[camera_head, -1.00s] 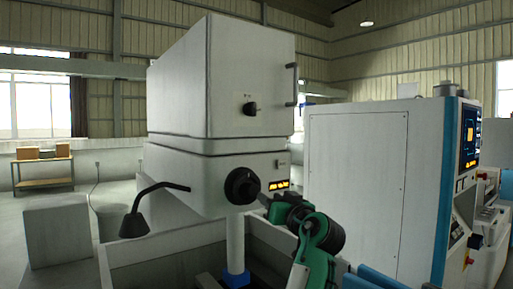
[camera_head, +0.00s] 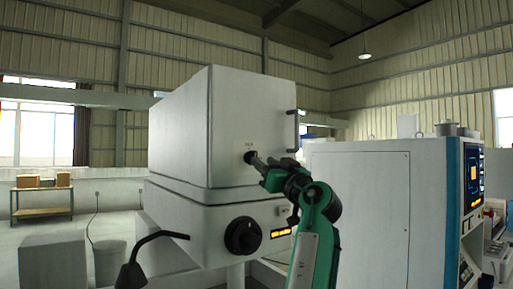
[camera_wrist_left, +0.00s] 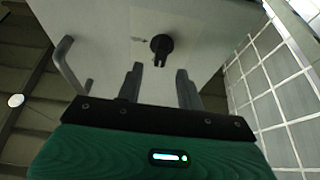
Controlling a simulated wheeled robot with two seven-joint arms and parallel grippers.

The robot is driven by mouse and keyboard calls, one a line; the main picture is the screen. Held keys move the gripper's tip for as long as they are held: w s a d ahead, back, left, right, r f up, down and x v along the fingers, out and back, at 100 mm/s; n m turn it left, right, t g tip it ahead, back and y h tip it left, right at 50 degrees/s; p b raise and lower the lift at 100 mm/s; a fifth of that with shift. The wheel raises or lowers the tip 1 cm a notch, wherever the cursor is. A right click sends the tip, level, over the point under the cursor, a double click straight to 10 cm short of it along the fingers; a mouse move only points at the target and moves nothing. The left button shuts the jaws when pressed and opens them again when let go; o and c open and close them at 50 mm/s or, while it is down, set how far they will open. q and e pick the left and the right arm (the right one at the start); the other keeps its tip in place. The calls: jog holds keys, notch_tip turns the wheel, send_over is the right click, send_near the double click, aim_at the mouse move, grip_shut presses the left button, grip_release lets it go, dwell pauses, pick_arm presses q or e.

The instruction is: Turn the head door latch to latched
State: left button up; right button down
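The head door latch (camera_head: 250,157) is a small black knob with a short lever on the front of the white upper head box (camera_head: 240,110). In the left wrist view the latch (camera_wrist_left: 160,45) lies just beyond and between my fingertips, its lever pointing down in that picture. My left gripper (camera_head: 262,164) is right in front of the latch in the head view and partly covers it. In the left wrist view the gripper (camera_wrist_left: 160,78) is open, its two dark fingers apart with nothing between them. My right gripper is not in view.
A black bar handle (camera_head: 293,130) stands out at the door's right edge. A large black dial (camera_head: 243,236) is on the lower head box, and a black lamp arm (camera_head: 160,238) is at lower left. A white cabinet (camera_head: 365,200) stands close on the right.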

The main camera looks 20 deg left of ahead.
aim_at(256, 154)
pick_arm(q)
jog(key=p+x, duration=0.1)
jog(key=x, duration=0.3)
jog(key=shift+r+p, duration=0.15)
jog(key=shift+p, duration=0.15)
jog(key=shift+w+a, duration=0.25)
jog(key=shift+a, duration=0.05)
jog(key=c, duration=0.7)
